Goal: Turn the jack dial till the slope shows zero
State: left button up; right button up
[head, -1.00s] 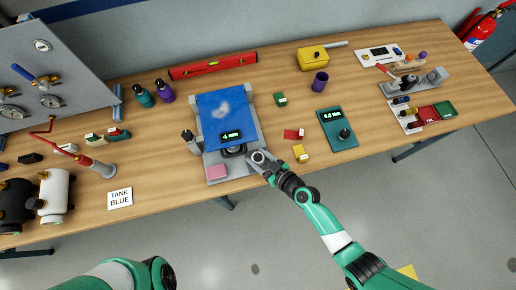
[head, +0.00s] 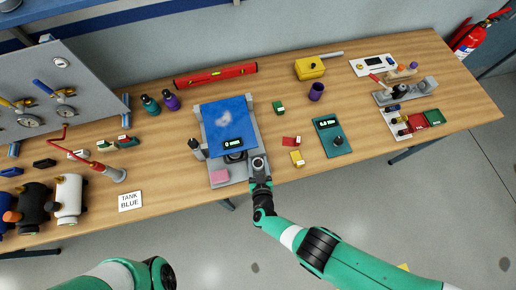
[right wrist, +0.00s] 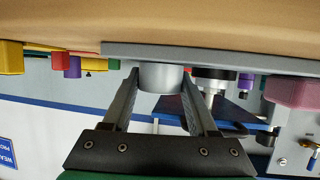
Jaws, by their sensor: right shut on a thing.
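A blue plate (head: 228,117) with a pale patch lies on a grey stand (head: 253,133). A small dark display (head: 233,144) with pale digits sits at its near edge; it seems to read 0, though the digits are tiny. My right gripper (head: 259,172) is at the near right corner of the stand. In the right wrist view its two fingers (right wrist: 162,88) are shut on a short light grey cylinder (right wrist: 160,76), the jack dial, which the gripper hides in the head view. My left gripper is out of view; only part of that arm shows.
A pink block (head: 220,176) lies on the stand's near left part, and a dark-topped grey cylinder (head: 197,148) stands at its left. Yellow (head: 296,158) and red (head: 291,141) blocks lie to the right, before a teal panel (head: 325,124). A red level (head: 215,75) lies behind.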

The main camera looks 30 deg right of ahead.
jog(key=shift+w+r+h, duration=0.1)
jog(key=shift+r+h, duration=0.1)
jog(key=shift+h, duration=0.1)
jog(key=o, duration=1.4)
jog(key=shift+f, duration=0.1)
jog(key=p+v, duration=0.7)
jog(key=v, duration=0.4)
jog(key=shift+s+a, duration=0.1)
jog(key=shift+s, duration=0.25)
jog(key=shift+r+m, duration=0.25)
jog(key=shift+m, duration=0.05)
